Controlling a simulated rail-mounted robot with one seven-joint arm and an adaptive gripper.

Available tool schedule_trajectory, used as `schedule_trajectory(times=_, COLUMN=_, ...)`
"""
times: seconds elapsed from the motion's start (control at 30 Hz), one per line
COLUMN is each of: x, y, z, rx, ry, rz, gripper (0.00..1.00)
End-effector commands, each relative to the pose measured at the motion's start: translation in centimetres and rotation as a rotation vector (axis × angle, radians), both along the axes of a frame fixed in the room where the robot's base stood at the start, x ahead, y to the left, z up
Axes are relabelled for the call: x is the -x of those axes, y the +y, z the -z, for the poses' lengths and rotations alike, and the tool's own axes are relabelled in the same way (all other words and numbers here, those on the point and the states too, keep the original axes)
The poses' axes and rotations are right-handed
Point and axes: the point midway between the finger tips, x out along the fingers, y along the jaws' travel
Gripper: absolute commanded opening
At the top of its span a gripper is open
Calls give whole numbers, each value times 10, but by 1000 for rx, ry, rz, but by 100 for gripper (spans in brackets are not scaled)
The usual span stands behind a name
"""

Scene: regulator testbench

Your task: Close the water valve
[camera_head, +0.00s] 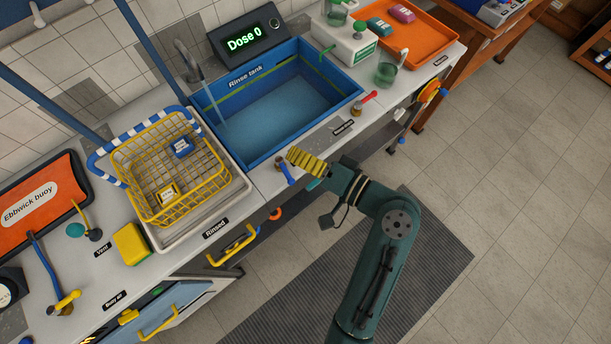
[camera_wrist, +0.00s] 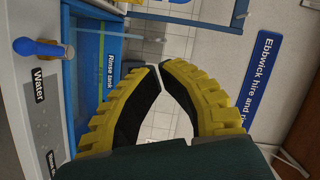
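The water valve (camera_head: 286,173) has a blue lever on a small brass base. It sits on the counter in front of the rinse tank (camera_head: 355,91), and its lever points toward the counter's front edge. In the wrist view the blue lever (camera_wrist: 38,48) is at the upper left, beside the "Water" label (camera_wrist: 39,86). A pale stream falls from the tap (camera_head: 187,62) into the tank. My gripper (camera_head: 292,155) is just right of the valve, above the counter and apart from the lever. Its ribbed yellow fingers (camera_wrist: 160,66) come together at the tips with nothing between them.
A yellow wire basket (camera_head: 205,186) with a blue-striped handle stands left of the valve. A red-handled valve (camera_head: 366,99) and a beaker (camera_head: 386,72) are to the right. A yellow-handled valve (camera_head: 66,300) and yellow sponge (camera_head: 130,243) are at far left. The floor in front is clear.

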Motion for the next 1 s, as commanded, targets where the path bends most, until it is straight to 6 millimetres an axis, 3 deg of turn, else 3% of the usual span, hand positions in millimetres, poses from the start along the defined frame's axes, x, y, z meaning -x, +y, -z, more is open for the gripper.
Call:
schedule_trajectory(times=0.03, x=7, y=-18, z=48, rx=-65, ry=36, rz=25, gripper=0)
schedule_trajectory(times=0.1, x=16, y=-41, z=81, rx=-132, ry=68, rz=68, gripper=0)
schedule_trajectory(times=0.2, x=27, y=-73, z=117, rx=-169, ry=97, rz=145, gripper=0)
schedule_trajectory(times=0.3, x=35, y=-94, z=134, rx=-176, ry=102, rz=197, gripper=0)
schedule_trajectory(times=0.43, x=38, y=-105, z=138, rx=-178, ry=102, rz=223, gripper=0)
schedule_trajectory(times=0.73, x=37, y=-104, z=136, rx=-177, ry=104, rz=223, gripper=0)
schedule_trajectory(times=0.87, x=30, y=-98, z=136, rx=-177, ry=103, rz=219, gripper=0)
schedule_trajectory(times=1.0, x=11, y=-80, z=137, rx=-176, ry=104, rz=217, gripper=0)
